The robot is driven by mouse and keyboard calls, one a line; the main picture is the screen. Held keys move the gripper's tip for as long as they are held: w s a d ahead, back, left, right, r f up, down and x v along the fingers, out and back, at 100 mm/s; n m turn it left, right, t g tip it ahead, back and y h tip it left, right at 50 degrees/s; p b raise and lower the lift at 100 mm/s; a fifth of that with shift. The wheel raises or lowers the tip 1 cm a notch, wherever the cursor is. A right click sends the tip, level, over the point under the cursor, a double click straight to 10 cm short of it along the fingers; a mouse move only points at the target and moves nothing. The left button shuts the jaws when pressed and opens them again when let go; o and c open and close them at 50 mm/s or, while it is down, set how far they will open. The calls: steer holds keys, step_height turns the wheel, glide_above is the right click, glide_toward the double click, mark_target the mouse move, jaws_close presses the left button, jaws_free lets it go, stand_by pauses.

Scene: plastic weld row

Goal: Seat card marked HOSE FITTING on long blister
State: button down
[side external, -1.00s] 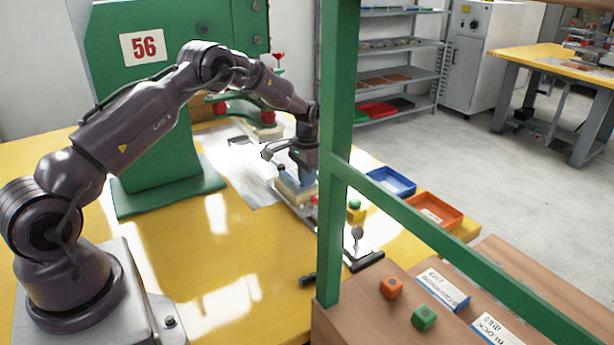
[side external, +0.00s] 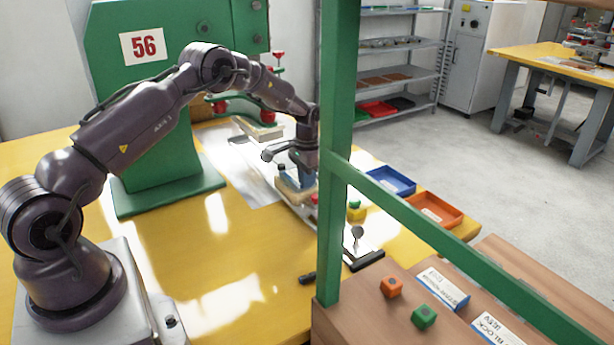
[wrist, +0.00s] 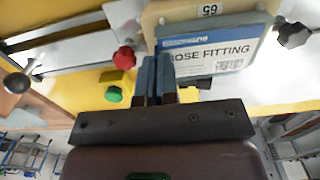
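The card marked HOSE FITTING (wrist: 212,52), white with a blue header strip, shows face-on in the wrist view. It lies over a tan block (wrist: 185,12) marked 65, and its right and lower rim looks clear and pale, like a blister edge. My gripper (wrist: 156,65) has its two blue fingers close together at the card's left edge, covering the start of the lettering. I see no card between the fingers; whether they touch the card is unclear. In the side view my gripper (side external: 303,178) is low over the tan block (side external: 288,185), and the card cannot be made out.
A red knob (wrist: 124,58) and a green button (wrist: 113,94) lie left of the fingers; a black knob (wrist: 293,35) is to the right. The green press (side external: 150,110) stands behind. A green post (side external: 338,150) hides part of the work. Blue (side external: 390,181) and orange bins (side external: 433,210) stand right.

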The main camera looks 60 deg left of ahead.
steer(key=shift+f, duration=0.35)
steer(key=c, duration=1.3)
jaws_free()
steer(key=c, duration=0.4)
steer(key=shift+r, duration=0.1)
steer(key=shift+r, duration=3.45)
